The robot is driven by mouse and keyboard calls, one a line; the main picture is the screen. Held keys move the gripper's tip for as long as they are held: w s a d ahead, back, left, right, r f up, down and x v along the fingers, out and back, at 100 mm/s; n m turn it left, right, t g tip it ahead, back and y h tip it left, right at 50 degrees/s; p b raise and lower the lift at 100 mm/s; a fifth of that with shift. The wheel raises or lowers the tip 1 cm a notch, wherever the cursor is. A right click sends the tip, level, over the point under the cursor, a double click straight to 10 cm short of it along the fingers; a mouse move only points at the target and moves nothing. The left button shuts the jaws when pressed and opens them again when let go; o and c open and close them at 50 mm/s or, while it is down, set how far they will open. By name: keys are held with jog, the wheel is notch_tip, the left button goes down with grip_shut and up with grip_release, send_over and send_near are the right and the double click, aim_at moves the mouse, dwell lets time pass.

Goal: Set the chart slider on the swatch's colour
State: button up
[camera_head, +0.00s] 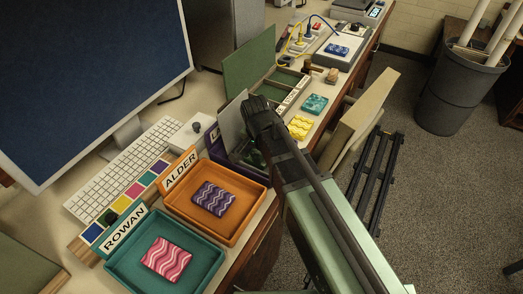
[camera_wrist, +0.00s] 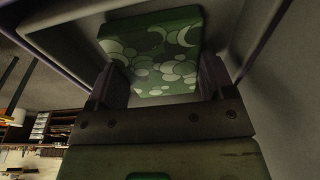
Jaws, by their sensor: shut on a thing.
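My gripper (camera_wrist: 158,88) is shut on a green swatch (camera_wrist: 155,48) with pale overlapping circles, between its fingers in the wrist view. Grey walls with a purplish rim surround it there. In the head view, my wrist hides most of the gripper and swatch, over a dark tray past the orange one. The colour chart (camera_head: 134,190) lies beside the keyboard, with blue, pink, yellow, purple and teal squares in a row.
A teal tray (camera_head: 198,283) labelled ROWAN holds a pink swatch. An orange tray (camera_head: 172,197) labelled ALDER holds a purple swatch. Yellow (camera_head: 300,127), teal (camera_head: 314,104) and blue (camera_head: 336,51) swatches lie farther along the bench. A monitor (camera_head: 90,80) and keyboard (camera_head: 127,170) stand left.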

aim_at(258, 155)
notch_tip(258, 155, up, 15)
jog(key=p, duration=1.4)
